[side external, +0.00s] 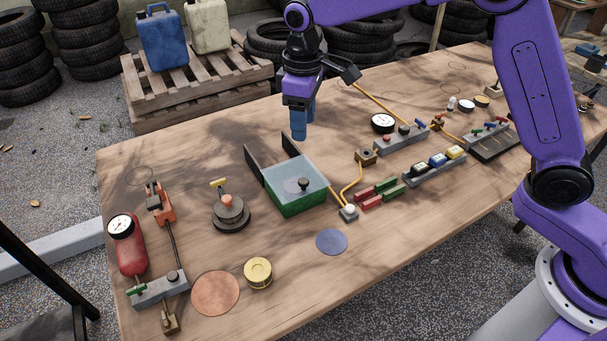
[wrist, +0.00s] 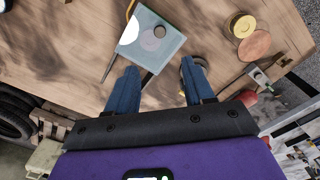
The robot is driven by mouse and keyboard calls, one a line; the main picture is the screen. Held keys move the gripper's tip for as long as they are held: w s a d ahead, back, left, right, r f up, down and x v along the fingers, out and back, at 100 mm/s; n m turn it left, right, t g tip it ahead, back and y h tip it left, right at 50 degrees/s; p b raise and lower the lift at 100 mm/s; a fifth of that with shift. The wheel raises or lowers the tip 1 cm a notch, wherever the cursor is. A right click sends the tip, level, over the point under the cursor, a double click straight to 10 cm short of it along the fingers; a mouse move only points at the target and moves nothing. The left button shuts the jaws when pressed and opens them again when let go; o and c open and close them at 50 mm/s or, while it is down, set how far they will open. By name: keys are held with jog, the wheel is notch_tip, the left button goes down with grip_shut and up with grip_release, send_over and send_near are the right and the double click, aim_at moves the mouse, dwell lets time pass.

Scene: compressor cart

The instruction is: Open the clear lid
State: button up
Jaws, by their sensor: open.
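The clear lid (side external: 288,179) lies flat over a green box (side external: 301,207) near the middle of the table. A dark round knob (side external: 303,183) stands on the lid. A pale disc shows through the lid. The lid also shows in the wrist view (wrist: 140,34), with the knob (wrist: 159,31) near its middle. My gripper (side external: 299,134) is above the table, behind the box and apart from it, pointing down. In the wrist view my gripper's blue fingers (wrist: 161,70) are spread wide with nothing between them.
A blue disc (side external: 332,241) lies in front.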

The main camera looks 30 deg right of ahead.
aim_at(303, 180)
notch_tip(303, 180, down, 16)
jog(key=shift+r, duration=0.2)
dwell(0.4)
grip_shut()
jog(key=shift+w, duration=0.1)
